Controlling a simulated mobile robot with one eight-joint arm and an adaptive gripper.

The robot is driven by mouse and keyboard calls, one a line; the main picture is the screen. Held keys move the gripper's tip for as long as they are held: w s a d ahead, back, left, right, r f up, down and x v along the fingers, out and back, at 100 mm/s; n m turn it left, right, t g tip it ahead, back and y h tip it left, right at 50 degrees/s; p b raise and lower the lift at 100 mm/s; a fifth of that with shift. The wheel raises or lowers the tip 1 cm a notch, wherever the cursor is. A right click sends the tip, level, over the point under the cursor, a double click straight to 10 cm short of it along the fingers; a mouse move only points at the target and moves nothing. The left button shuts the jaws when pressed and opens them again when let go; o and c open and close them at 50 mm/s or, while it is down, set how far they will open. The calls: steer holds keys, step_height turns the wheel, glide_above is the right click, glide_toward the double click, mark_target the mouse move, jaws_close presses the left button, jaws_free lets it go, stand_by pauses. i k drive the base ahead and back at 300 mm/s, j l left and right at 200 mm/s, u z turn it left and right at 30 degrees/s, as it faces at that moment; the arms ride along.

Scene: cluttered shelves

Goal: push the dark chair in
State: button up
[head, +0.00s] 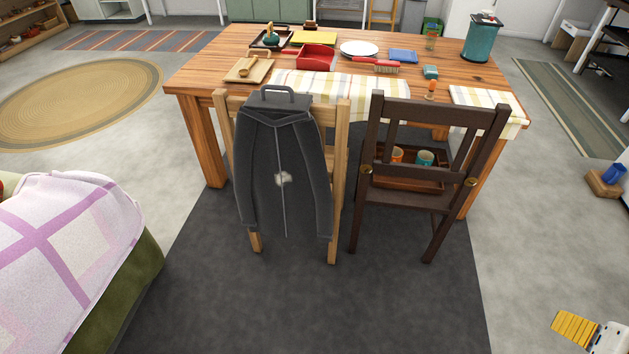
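The dark brown wooden chair (367,197) stands at the near side of the wooden table (200,85), right of centre, its back toward me. Its upper back overlaps the table edge in this view, so the gap to the table is hard to judge. A brown box (385,170) with an orange cup (397,155) and a teal cup (425,158) shows through the back and seems to rest on the seat. My gripper (577,328), with a yellow ribbed finger and white body, is at the bottom right corner, cut off by the frame. It is well apart from the chair.
A wooden block with a blue item (605,182) lies on the floor at right. A covered bed or sofa (70,260) fills the lower left. The dark rug (330,310) is clear in front.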

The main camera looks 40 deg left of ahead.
mark_target(493, 121)
steer(key=u, duration=0.85)
steer(key=i+j, duration=0.25)
steer(key=i, duration=0.15)
steer(key=i+j, duration=0.3)
steer(key=i+u, duration=0.05)
steer(key=i, duration=0.05)
